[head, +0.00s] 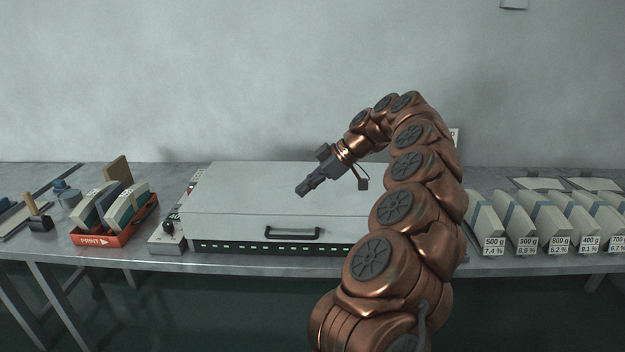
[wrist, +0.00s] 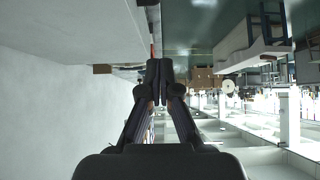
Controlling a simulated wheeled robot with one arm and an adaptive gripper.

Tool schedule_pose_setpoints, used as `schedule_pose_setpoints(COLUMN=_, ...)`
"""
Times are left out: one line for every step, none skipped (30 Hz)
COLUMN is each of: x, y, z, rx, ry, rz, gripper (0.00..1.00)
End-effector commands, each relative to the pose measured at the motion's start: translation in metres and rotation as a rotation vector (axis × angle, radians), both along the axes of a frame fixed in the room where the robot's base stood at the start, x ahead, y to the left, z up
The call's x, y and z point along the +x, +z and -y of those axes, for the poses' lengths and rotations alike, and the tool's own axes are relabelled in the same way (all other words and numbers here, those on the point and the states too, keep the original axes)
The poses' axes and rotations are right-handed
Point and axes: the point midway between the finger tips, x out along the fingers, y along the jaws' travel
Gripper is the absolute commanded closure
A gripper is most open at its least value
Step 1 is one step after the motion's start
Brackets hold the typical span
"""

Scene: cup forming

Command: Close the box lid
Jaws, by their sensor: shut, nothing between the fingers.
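The white box (head: 225,225) sits on the table in the middle of the head view, with a black strip of small green lights along its lower front. Its lid (head: 245,185) lies flat and looks closed, with a dark handle (head: 292,234) on the front. My arm hides the right part of the box. My gripper (head: 301,191) appears over the lid, pointing down and left. Whether it touches the lid cannot be told. In the wrist view the fingers (wrist: 159,68) are together with nothing between them.
A red tray (head: 117,236) with upright samples stands left of the box, beside a small control unit (head: 165,240). Several pale blocks (head: 482,215) with weight labels line the table (head: 150,262) on the right. A plain wall (head: 200,80) rises behind.

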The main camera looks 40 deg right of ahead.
Motion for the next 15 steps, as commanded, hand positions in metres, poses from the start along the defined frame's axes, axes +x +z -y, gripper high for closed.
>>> schedule_pose_setpoints(x=0.002, y=-0.002, z=-0.004, rx=0.003, ry=0.004, rz=-0.002, gripper=1.00)
schedule_pose_setpoints(x=0.003, y=-0.005, z=-0.006, rx=0.003, ry=0.004, rz=-0.002, gripper=1.00)
schedule_pose_setpoints(x=0.006, y=-0.008, z=-0.008, rx=0.002, ry=0.004, rz=-0.001, gripper=1.00)
schedule_pose_setpoints(x=0.007, y=-0.010, z=-0.010, rx=0.003, ry=0.003, rz=-0.002, gripper=1.00)
schedule_pose_setpoints(x=0.009, y=-0.013, z=-0.012, rx=0.003, ry=0.003, rz=-0.002, gripper=1.00)
schedule_pose_setpoints(x=0.011, y=-0.016, z=-0.014, rx=0.003, ry=0.003, rz=-0.002, gripper=1.00)
schedule_pose_setpoints(x=0.012, y=-0.018, z=-0.016, rx=0.003, ry=0.003, rz=-0.002, gripper=1.00)
schedule_pose_setpoints(x=0.014, y=-0.021, z=-0.018, rx=0.002, ry=0.002, rz=-0.001, gripper=1.00)
schedule_pose_setpoints(x=0.014, y=-0.026, z=-0.017, rx=0.003, ry=0.001, rz=-0.002, gripper=1.00)
schedule_pose_setpoints(x=0.013, y=-0.030, z=-0.017, rx=0.003, ry=0.001, rz=-0.002, gripper=1.00)
schedule_pose_setpoints(x=0.013, y=-0.034, z=-0.017, rx=0.004, ry=0.001, rz=-0.002, gripper=1.00)
schedule_pose_setpoints(x=0.013, y=-0.038, z=-0.017, rx=0.005, ry=0.001, rz=-0.002, gripper=1.00)
schedule_pose_setpoints(x=0.013, y=-0.041, z=-0.017, rx=0.004, ry=0.001, rz=-0.001, gripper=1.00)
schedule_pose_setpoints(x=0.014, y=-0.044, z=-0.017, rx=0.003, ry=0.000, rz=-0.001, gripper=1.00)
schedule_pose_setpoints(x=0.014, y=-0.048, z=-0.016, rx=0.002, ry=-0.001, rz=-0.001, gripper=1.00)
